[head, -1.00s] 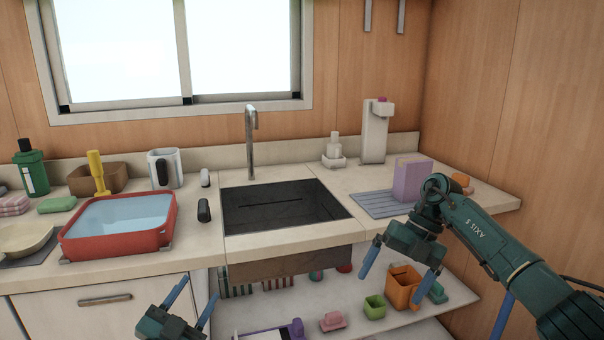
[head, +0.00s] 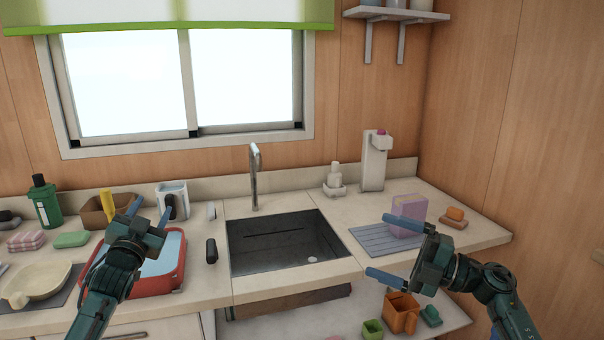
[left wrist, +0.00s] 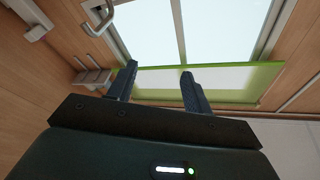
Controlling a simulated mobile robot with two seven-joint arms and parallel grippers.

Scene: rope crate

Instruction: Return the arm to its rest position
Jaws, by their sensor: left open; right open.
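My left gripper (head: 146,219) is open and empty, pointing up in front of the red tub (head: 177,272) of water, part of which it hides. In the left wrist view the left gripper (left wrist: 157,82) shows two parted fingers with nothing between them, against the window and the green-edged blind (left wrist: 225,85). My right gripper (head: 378,246) is open and empty, with its fingers pointing left, at the front right of the counter near the grey drying mat (head: 372,240).
The dark sink (head: 285,243) with its faucet (head: 254,175) lies between the arms. A purple box (head: 409,215) stands on the mat. An orange container (head: 402,313) and a green cup (head: 372,329) are on the lower shelf. A wall shelf (head: 395,14) hangs at upper right.

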